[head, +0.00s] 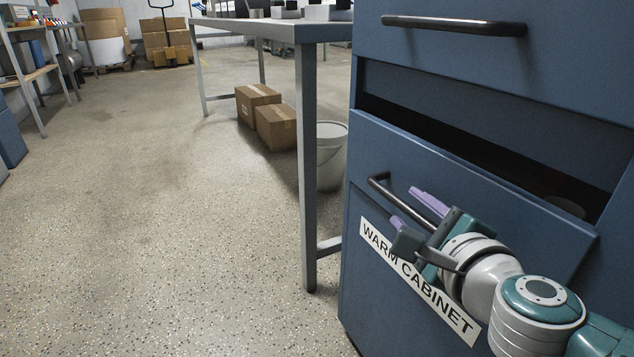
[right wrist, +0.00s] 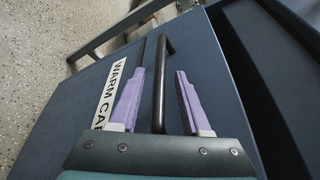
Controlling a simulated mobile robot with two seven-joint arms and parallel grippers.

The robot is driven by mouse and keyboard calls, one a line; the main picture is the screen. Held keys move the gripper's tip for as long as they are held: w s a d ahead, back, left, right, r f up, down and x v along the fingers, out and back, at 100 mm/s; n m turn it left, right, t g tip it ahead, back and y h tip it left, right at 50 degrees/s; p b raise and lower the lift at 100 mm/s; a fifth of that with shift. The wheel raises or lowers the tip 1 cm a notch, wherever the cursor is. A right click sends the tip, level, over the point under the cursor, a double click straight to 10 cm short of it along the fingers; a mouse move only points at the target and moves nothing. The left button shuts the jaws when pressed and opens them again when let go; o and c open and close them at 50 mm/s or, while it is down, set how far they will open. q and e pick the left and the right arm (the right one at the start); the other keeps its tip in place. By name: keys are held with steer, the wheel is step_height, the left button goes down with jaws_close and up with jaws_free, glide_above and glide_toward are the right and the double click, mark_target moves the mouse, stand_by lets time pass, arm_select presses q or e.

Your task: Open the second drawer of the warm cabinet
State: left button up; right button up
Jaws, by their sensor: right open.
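The warm cabinet (head: 400,305) is blue and stands at the right of the head view, with a white "WARM CABINET" label (head: 378,243). Its second drawer (head: 440,165) stands out from the body, with a dark gap above its front. The drawer has a dark bar handle (head: 378,181), which also shows in the right wrist view (right wrist: 161,70). My right gripper (head: 403,205) is open, its purple fingers on either side of the handle, with visible space between each finger and the bar in the right wrist view (right wrist: 160,78). My left gripper is not in view.
The top drawer's handle (head: 455,25) is above. A metal table (head: 306,150) stands close on the cabinet's left, with a white bucket (head: 331,165) and cardboard boxes (head: 264,115) under it. The floor (head: 170,220) at left is clear. A rounded object (head: 566,206) shows dimly inside the drawer.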

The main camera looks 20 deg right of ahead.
steer(key=shift+w+d+f, duration=0.1)
steer(key=shift+w, duration=0.25)
jaws_close()
stand_by(1.2)
